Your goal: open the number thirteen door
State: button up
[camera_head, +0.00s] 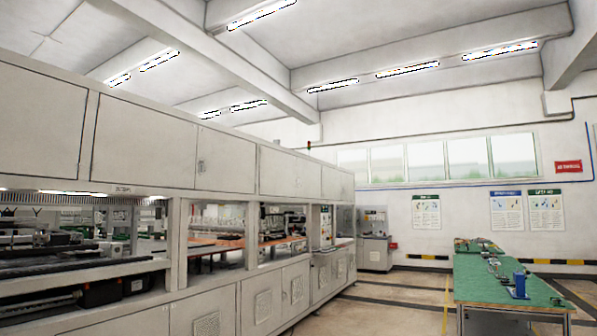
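A long white machine enclosure runs along the left side and away from me. Its upper row has several flat doors, all looking shut: a large one at the far left (40,120), one beside it (143,145), and one with a small handle (226,165). More upper doors (275,172) continue farther off. Lower cabinet doors with vent panels (296,285) sit under the open bays. I cannot read a number thirteen on any door, so I cannot tell which one it is. My gripper is not in view.
Machinery with a dark conveyor (75,265) fills the open bay at the left. A green-topped workbench (500,278) with small fixtures stands at the right. The floor (390,305) between enclosure and bench is clear. A small machine (374,245) stands at the back wall.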

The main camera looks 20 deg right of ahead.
aim_at(230, 160)
jog(key=z, duration=0.25)
jog(key=i+z, duration=0.2)
jog(key=i, duration=2.75)
jog(key=i+u, duration=0.1)
jog(key=i, duration=0.5)
jog(key=i+l+u, duration=0.1)
jog(key=i, duration=0.5)
jog(key=i+l+u, duration=0.1)
jog(key=i, duration=0.5)
jog(key=i+l, duration=0.3)
jog(key=i, duration=0.25)
jog(key=i+u, duration=0.2)
jog(key=k, duration=0.05)
